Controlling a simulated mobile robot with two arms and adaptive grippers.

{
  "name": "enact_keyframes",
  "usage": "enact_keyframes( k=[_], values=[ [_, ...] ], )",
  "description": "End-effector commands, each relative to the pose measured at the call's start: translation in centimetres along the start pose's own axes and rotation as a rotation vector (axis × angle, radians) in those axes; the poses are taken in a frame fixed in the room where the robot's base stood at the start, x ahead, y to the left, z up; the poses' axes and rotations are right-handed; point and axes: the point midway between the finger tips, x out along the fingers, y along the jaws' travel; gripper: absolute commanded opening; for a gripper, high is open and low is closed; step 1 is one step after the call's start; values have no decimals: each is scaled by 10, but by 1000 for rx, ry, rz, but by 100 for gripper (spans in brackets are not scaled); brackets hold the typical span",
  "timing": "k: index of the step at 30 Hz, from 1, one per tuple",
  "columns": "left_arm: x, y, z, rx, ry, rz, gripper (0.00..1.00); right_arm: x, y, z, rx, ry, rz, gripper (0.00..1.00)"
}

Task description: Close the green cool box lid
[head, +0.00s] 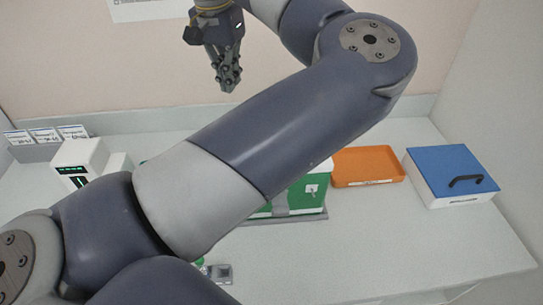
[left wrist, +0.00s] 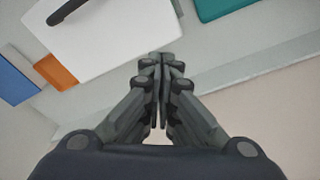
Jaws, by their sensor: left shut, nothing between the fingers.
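The green cool box (head: 303,195) stands on the bench in the head view, with a small light latch on its front. My left arm covers most of it, so its lid cannot be made out there. My left gripper (head: 228,82) is shut and empty, high up near the back wall, apart from the box. In the left wrist view the fingers (left wrist: 160,62) are together. Beyond them is a white panel (left wrist: 115,50) with a dark handle; I cannot tell whether it is the cool box lid. My right gripper is not in view.
An orange tray (head: 366,166) and a blue-lidded box (head: 448,172) with a black handle stand right of the cool box. A white device (head: 80,160) and small cards (head: 45,134) are at left. A teal item (left wrist: 220,8) shows in the wrist view. The front right bench is clear.

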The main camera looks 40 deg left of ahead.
Motion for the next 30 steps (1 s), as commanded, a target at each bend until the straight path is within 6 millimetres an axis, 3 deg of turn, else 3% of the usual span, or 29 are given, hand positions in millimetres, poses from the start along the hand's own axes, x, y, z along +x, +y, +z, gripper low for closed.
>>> enact_keyframes(
  k=[18,30],
  values=[
    [-74,0,-12,0,1,-1,0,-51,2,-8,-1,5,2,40],
    [-78,0,-12,0,1,0,0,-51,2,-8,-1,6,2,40]
  ],
)
